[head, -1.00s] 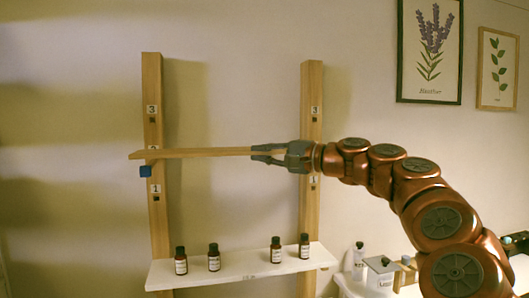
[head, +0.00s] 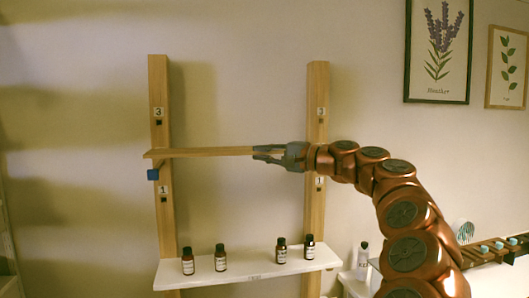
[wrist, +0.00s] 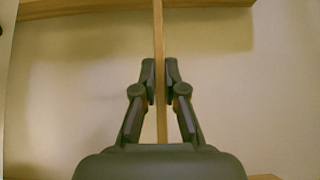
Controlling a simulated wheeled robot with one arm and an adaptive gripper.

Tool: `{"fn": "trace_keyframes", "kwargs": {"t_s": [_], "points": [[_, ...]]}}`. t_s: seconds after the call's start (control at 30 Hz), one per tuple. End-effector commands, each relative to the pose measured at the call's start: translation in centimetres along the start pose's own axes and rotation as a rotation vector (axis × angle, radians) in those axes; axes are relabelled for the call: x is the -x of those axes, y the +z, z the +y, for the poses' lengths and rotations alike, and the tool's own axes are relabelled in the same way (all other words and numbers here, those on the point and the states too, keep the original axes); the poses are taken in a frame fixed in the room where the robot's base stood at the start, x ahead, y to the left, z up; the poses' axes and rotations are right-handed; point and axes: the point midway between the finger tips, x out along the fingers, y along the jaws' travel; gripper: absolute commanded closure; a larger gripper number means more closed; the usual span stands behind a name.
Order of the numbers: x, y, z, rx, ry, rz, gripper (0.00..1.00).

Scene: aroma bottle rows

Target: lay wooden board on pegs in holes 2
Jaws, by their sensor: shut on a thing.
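A long, thin wooden board (head: 205,153) is held roughly level across the front of two upright wooden posts, the left post (head: 163,215) and the right post (head: 315,215). My gripper (head: 256,153) is shut on the board's right part, near the right post. In the wrist view the board (wrist: 160,105) runs edge-on between the closed fingers (wrist: 160,72). A blue peg (head: 153,174) sticks out of the left post, just below the board's left end, with a small gap between them. The right post's middle hole is hidden behind my gripper.
A white shelf (head: 235,276) below carries several dark bottles (head: 221,258). Labels 3 and 1 mark holes on both posts. At right, a white bottle (head: 363,255) and a wooden rack (head: 495,248) stand near my arm. The wall between the posts is bare.

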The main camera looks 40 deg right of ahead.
Motion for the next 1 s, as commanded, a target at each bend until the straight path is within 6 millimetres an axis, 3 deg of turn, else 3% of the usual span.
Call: {"fn": "trace_keyframes", "kwargs": {"t_s": [0.43, 0.7, 1.0], "points": [[-1.9, -2.2, -0.2, 0.001, 0.0, 0.002, 1.0], [-1.9, -2.2, 1.5, 0.001, 0.0, 0.0, 1.0], [-1.9, -2.2, 1.9, 0.0, 0.0, 0.0, 1.0]]}}
